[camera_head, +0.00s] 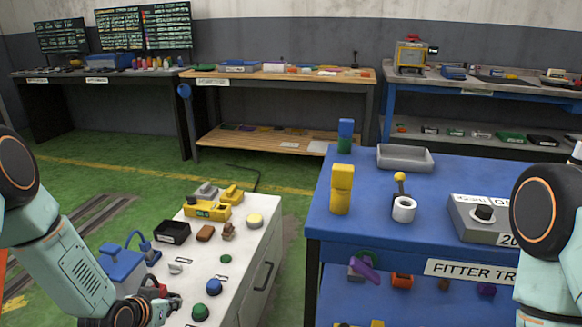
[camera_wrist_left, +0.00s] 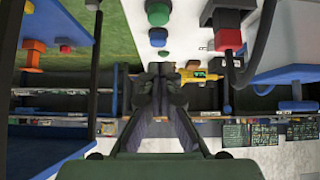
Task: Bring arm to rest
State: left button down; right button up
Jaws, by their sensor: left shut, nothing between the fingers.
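My left arm comes in from the left in the head view. My left gripper (camera_head: 166,298) is low over the near left part of the white cabinet top. In the left wrist view the gripper (camera_wrist_left: 166,72) has its fingertips together, with nothing between them. My right arm shows at the right edge of the head view, and its gripper is out of the picture.
The white cabinet (camera_head: 262,232) bears blue and green knobs, a yellow device (camera_head: 207,211) and a black box (camera_head: 172,232). A blue workbench (camera_head: 440,185) labelled "FITTER TR" stands to its right. Green floor lies behind the cabinet.

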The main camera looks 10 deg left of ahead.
pick_arm(q)
jog(key=s+d+f+g, duration=0.1)
jog(key=s+d+g, duration=0.2)
jog(key=s, duration=0.8)
jog(key=s+d+f+g, duration=0.1)
jog(key=s+d+g, duration=0.2)
jog(key=s+d, duration=0.3)
jog(key=s+d+f+g, duration=0.1)
jog(key=s+d+g, duration=0.2)
jog(key=s, duration=1.3)
jog(key=shift+d+f+n+y, duration=0.2)
jog(key=shift+d+n+y, duration=0.15)
jog(key=shift+d, duration=0.4)
jog(key=shift+a, duration=0.1)
